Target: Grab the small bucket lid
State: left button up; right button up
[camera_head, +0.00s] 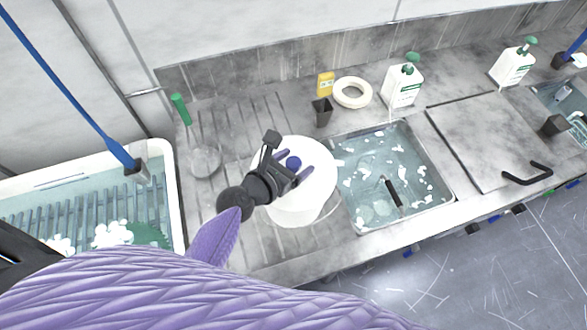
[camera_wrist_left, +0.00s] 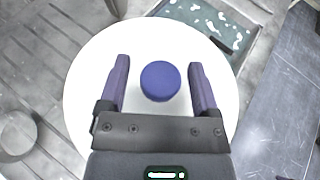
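A white bucket (camera_head: 291,208) stands on the ribbed drainboard, left of the sink. Its round white lid (camera_head: 318,170) has a blue knob (camera_head: 293,162) in the middle. In the left wrist view the lid (camera_wrist_left: 90,75) fills the centre, with the knob (camera_wrist_left: 161,81) between the fingers. My left gripper (camera_head: 299,171) is over the lid; it also shows in the left wrist view (camera_wrist_left: 160,78). Its purple fingers are spread apart, one on each side of the knob, with a gap on both sides. My right gripper is not in view.
A sink (camera_head: 440,197) with water and white scraps lies right of the bucket. Behind are a dark cup (camera_head: 321,112), a yellow box (camera_head: 325,84), a white ring (camera_head: 352,93) and a pump bottle (camera_head: 403,86).

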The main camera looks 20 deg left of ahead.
pick_arm(q)
grip_shut()
